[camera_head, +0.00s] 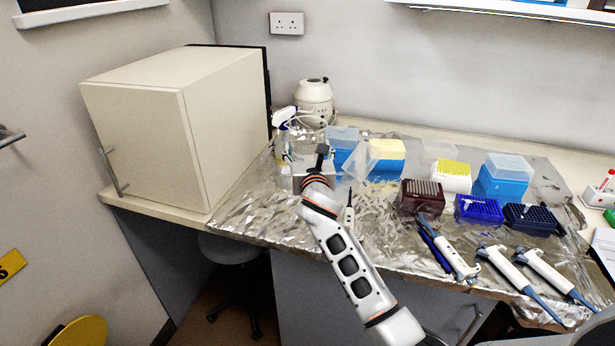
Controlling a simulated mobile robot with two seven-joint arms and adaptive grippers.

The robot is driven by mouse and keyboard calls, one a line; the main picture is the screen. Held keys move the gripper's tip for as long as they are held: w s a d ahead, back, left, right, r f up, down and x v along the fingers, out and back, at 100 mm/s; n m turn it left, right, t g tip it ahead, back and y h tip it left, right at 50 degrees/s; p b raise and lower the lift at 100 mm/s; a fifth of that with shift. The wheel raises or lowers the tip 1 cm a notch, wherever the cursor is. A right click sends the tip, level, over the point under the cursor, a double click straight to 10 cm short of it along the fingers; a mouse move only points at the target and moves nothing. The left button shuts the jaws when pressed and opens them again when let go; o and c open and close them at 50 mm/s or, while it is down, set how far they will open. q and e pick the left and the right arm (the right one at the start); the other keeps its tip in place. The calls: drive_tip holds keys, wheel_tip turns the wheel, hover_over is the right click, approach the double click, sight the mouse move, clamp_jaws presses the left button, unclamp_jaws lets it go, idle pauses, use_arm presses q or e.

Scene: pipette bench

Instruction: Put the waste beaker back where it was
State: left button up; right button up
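A clear, see-through vessel (300,152), which looks like the waste beaker, stands at the back left of the foil-covered bench. Its outline is faint and partly hidden by my gripper. My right gripper is not in view.
A spray bottle (283,130) and a white centrifuge (315,97) stand behind. A cream cabinet (150,140) bounds the left. Blue tip boxes (343,138), a brown rack (420,197) and several pipettes (450,255) fill the right. Some bare foil (250,222) lies at front left.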

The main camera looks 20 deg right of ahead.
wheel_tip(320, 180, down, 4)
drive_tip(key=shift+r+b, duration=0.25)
drive_tip(key=shift+b, duration=0.15)
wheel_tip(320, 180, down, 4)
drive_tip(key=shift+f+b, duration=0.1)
drive_tip(key=shift+b, duration=0.65)
use_arm(q)
drive_tip(key=shift+w+d+f+h, duration=0.3)
drive_tip(key=shift+d+f, duration=0.2)
drive_tip(key=shift+f, duration=0.15)
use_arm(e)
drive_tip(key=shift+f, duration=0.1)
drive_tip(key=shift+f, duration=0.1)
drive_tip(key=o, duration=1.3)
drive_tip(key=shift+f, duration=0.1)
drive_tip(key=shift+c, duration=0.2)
